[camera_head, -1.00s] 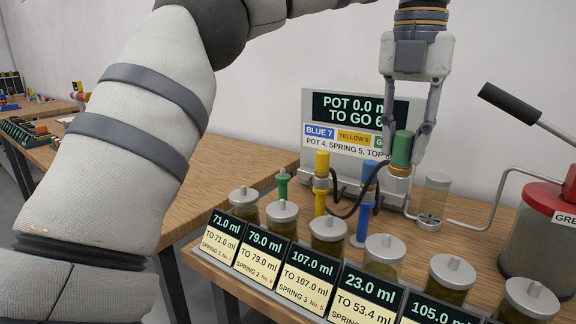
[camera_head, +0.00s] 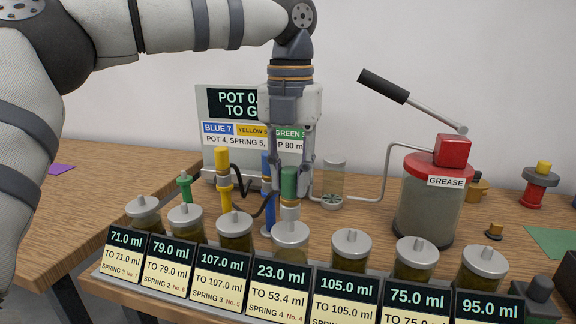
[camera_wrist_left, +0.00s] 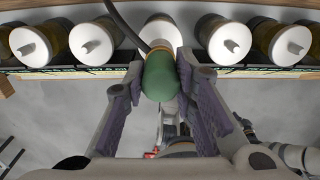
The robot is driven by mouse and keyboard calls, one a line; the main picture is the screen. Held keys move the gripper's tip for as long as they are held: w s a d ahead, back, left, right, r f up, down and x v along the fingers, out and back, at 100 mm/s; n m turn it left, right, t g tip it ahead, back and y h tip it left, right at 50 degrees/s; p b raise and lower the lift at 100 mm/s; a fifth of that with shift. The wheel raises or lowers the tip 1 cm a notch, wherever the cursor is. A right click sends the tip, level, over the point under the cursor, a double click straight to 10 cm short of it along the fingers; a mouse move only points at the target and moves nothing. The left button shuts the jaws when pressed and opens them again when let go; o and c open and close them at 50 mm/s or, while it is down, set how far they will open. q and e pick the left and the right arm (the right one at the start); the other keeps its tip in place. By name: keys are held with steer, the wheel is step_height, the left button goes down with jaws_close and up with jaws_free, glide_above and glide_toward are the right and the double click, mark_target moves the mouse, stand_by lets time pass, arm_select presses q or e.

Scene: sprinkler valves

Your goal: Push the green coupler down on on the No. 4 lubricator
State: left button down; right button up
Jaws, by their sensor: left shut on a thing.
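My left gripper (camera_head: 291,178) reaches down from above and is shut on the green coupler (camera_head: 289,183), which it holds upright. The No. 4 lubricator (camera_head: 290,238) is a jar with a silver lid behind the 23.0 ml display. The coupler's lower end is in line with this lid in the head view; I cannot tell whether they touch. In the left wrist view, the green coupler (camera_wrist_left: 159,77) sits between the fingers and partly hides a pale lid (camera_wrist_left: 160,32). My right gripper is not seen.
Several other lidded lubricators flank No. 4 closely, such as the one at right (camera_head: 351,248). Yellow (camera_head: 223,180) and blue (camera_head: 268,215) couplers stand behind. The meter board (camera_head: 215,150) and grease pump (camera_head: 428,205) are farther back. A dark hose (camera_head: 263,206) runs close to the gripper.

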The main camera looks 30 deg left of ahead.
arm_select(q)
steer(key=shift+f, duration=0.1)
steer(key=shift+f, duration=1.25)
steer(key=c, duration=1.2)
jaws_free()
step_height(320, 180, up, 5)
step_height(320, 180, up, 8)
